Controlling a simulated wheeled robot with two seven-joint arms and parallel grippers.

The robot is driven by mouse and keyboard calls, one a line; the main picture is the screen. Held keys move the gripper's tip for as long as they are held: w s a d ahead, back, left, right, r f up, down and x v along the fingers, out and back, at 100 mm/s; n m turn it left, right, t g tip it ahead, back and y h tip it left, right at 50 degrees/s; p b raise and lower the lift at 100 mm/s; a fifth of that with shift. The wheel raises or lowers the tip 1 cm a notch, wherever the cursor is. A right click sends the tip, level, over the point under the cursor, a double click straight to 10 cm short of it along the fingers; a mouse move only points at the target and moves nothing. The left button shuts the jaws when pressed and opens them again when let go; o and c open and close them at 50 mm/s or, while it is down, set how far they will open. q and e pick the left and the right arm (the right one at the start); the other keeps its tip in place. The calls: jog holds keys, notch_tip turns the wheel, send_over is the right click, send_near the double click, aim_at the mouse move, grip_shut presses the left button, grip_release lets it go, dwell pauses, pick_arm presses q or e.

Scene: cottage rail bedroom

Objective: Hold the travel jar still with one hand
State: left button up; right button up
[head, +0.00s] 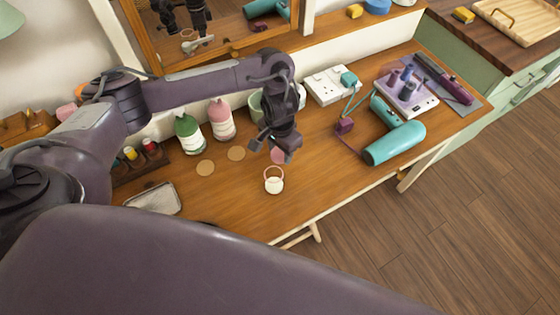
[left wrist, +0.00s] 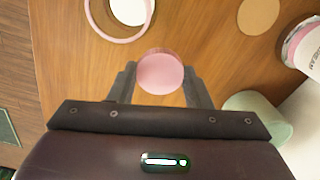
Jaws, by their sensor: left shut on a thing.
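The travel jar, a small round pink-topped thing, shows between the two fingers in the left wrist view (left wrist: 160,74). In the head view only a pink part of it (head: 278,156) shows below the fingers. My left gripper (head: 276,149) is shut on it, pointing down at the desk, one finger on each side. The gripper hides much of the jar in the head view. A small white round thing (head: 274,186) with a pink ring (head: 273,172) lies just in front of it on the desk. My right gripper is not in view.
Green (head: 189,134) and pink (head: 221,121) bottles stand behind, left of the gripper. A white socket box (head: 325,86) and teal hair dryer (head: 394,140) are to the right. The wooden desk's (head: 300,198) front middle is mostly clear.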

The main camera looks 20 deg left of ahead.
aim_at(280, 153)
pick_arm(q)
jog(key=shift+f, duration=0.7)
notch_tip(280, 153, down, 3)
jog(key=shift+f+b, duration=0.1)
jog(key=shift+b, duration=1.05)
jog(key=o, duration=1.1)
notch_tip(280, 153, up, 11)
jog(key=p, duration=0.5)
jog(key=shift+r+p, duration=0.4)
jog(key=shift+r, duration=0.2)
jog(key=shift+s, duration=0.1)
